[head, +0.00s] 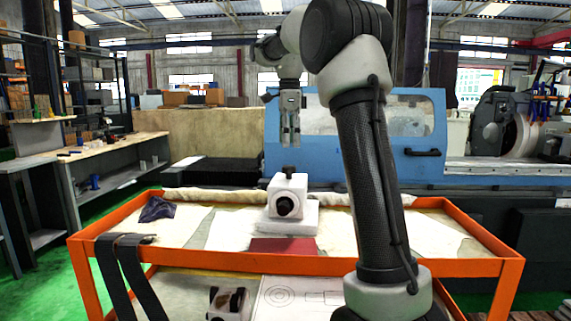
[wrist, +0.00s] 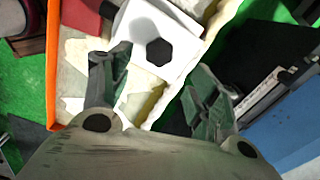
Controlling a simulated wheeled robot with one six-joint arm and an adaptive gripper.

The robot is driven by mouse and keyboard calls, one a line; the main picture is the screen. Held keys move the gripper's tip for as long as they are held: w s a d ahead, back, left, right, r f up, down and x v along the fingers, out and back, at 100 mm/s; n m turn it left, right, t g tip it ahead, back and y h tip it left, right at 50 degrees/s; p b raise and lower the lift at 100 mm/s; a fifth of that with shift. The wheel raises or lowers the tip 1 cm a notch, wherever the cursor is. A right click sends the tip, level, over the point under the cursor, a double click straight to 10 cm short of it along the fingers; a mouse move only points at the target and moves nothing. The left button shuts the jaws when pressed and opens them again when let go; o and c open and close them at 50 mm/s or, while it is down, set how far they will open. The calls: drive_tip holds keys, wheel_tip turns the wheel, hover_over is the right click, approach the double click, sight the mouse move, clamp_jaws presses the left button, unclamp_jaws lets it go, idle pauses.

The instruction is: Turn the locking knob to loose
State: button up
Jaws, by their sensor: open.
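A white block fixture (head: 273,190) stands on a white base plate on the orange cart. A round black knob (head: 285,206) is on its front face and a small black knob (head: 288,171) is on its top. I cannot tell which is the locking knob, nor its setting. My gripper (head: 290,141) points down above the fixture, clear of it. In the wrist view, my gripper (wrist: 158,68) is open and empty, its two fingers wide apart. The white fixture (wrist: 180,28) lies beyond the fingertips there, with a black hexagonal part (wrist: 159,52) showing between and past them.
The orange cart rim (head: 180,256) surrounds the cloth-covered top. A dark blue rag (head: 156,209) lies at left and a red pad (head: 283,246) in front of the fixture. The blue grinder (head: 400,130) stands close behind. Black straps (head: 125,265) hang over the front rim.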

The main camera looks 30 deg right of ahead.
sight(289, 166)
drive_tip(key=shift+f+m, duration=0.4)
wheel_tip(289, 166, down, 7)
drive_tip(key=shift+f, duration=0.1)
drive_tip(key=c, duration=1)
